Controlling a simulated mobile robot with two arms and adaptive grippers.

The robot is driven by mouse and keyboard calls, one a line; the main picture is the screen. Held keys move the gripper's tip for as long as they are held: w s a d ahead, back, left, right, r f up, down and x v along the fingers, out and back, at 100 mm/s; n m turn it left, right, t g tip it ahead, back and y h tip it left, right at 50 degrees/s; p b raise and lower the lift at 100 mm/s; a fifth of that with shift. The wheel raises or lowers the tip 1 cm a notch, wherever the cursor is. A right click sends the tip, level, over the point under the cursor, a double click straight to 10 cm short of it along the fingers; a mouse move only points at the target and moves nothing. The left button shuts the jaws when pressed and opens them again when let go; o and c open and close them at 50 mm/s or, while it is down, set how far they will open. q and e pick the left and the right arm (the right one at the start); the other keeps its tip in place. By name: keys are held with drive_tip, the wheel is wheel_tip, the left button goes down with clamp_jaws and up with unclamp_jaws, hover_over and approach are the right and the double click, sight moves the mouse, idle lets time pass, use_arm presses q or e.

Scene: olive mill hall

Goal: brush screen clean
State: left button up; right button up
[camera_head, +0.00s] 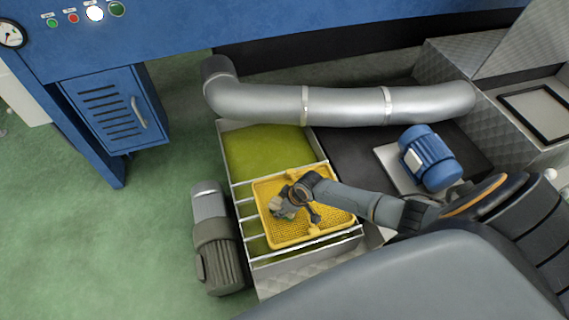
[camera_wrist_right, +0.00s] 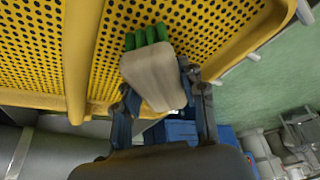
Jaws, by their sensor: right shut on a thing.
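The screen is a yellow perforated tray with a raised rim (camera_head: 265,231). It lies on metal bars over an open bin, and its underside or face fills the top of the right wrist view (camera_wrist_right: 205,22). My right gripper (camera_head: 295,203) is over the left middle part of the screen. It is shut on a brush with a pale beige body (camera_wrist_right: 153,76) and green bristles, which point toward the perforated face. I cannot tell whether the bristles touch it. The gripper hides part of the screen in the head view. My left gripper is not in view.
The metal bin (camera_head: 228,165) holds yellow-green paste. A thick silver pipe (camera_head: 345,105) runs behind it. A blue motor (camera_head: 430,157) stands to the right, and a grey motor (camera_head: 217,245) at the left. A blue cabinet (camera_head: 113,110) is at upper left, with open green floor before it.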

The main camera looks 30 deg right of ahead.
sight(272, 190)
drive_tip(key=shift+w+d+f+b, duration=0.1)
drive_tip(key=shift+w+d+b, duration=0.1)
drive_tip(key=shift+w, duration=0.2)
drive_tip(key=shift+w+d+f+b, duration=0.1)
drive_tip(key=shift+w+b, duration=0.05)
drive_tip(key=shift+w, duration=0.2)
drive_tip(key=shift+w+d+b, duration=0.25)
drive_tip(key=shift+w+b, duration=0.45)
drive_tip(key=shift+w, duration=0.65)
drive_tip(key=shift+w+d+r+b, duration=0.1)
drive_tip(key=shift+w+r+b, duration=0.05)
drive_tip(key=shift+w+b, duration=0.2)
drive_tip(key=shift+w, duration=0.1)
drive_tip(key=shift+w+d+b, duration=0.1)
drive_tip(key=shift+w+b, duration=0.3)
drive_tip(key=shift+w+d+b, duration=0.15)
drive_tip(key=shift+w+b, duration=0.35)
drive_tip(key=shift+w, duration=0.1)
drive_tip(key=shift+w+d+b, duration=0.15)
drive_tip(key=shift+w+b, duration=0.3)
drive_tip(key=shift+w, duration=0.05)
drive_tip(key=shift+w+d, duration=0.1)
drive_tip(key=shift+w, duration=0.15)
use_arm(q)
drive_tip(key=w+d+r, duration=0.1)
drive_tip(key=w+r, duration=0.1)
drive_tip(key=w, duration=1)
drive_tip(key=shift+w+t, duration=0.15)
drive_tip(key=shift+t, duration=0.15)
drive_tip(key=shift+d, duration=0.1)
